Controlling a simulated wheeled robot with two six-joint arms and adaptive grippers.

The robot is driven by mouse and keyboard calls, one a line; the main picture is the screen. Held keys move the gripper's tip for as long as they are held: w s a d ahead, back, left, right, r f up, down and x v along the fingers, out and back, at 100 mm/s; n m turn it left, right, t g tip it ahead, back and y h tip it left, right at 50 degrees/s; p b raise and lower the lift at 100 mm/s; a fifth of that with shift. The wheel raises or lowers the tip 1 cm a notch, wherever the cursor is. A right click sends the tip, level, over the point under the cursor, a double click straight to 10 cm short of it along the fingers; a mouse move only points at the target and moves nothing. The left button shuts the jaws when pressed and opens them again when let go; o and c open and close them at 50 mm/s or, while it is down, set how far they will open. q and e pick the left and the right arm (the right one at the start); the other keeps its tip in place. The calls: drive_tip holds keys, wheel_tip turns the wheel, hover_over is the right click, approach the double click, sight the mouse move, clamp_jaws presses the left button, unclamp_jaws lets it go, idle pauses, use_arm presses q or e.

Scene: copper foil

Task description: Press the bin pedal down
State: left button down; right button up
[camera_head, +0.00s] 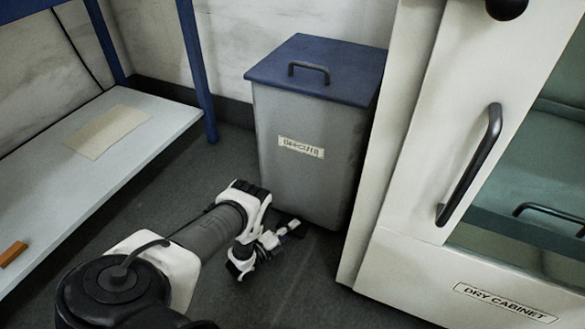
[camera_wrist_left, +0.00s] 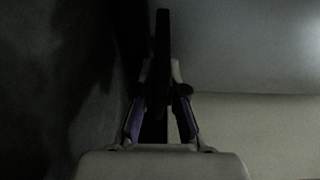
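The grey bin (camera_head: 305,185) stands upright on the floor, with a flat blue lid (camera_head: 320,62) that is closed and a label reading OFFCUTS on its front. My left gripper (camera_head: 291,229) is low down at the foot of the bin's front face, just above the floor. Whether the fingertips touch anything is too dark to tell. My right gripper is in neither view.
A white dry cabinet (camera_head: 400,215) with a black handle (camera_head: 470,165) stands close on the bin's right. A low shelf (camera_head: 150,145) with blue posts is on the left. Dark floor (camera_head: 190,165) lies free between shelf and bin.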

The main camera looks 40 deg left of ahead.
use_arm(q)
drive_tip(key=shift+f+b, duration=0.3)
drive_tip(key=shift+f, duration=0.3)
drive_tip(key=c, duration=1.2)
unclamp_jaws()
drive_tip(key=shift+f, duration=0.25)
drive_tip(key=shift+c, duration=0.2)
drive_tip(key=shift+r, duration=0.1)
drive_tip(key=s, duration=0.5)
drive_tip(key=s+a, duration=0.1)
drive_tip(key=s, duration=0.1)
drive_tip(key=shift+s+a, duration=0.1)
drive_tip(key=shift+s, duration=0.1)
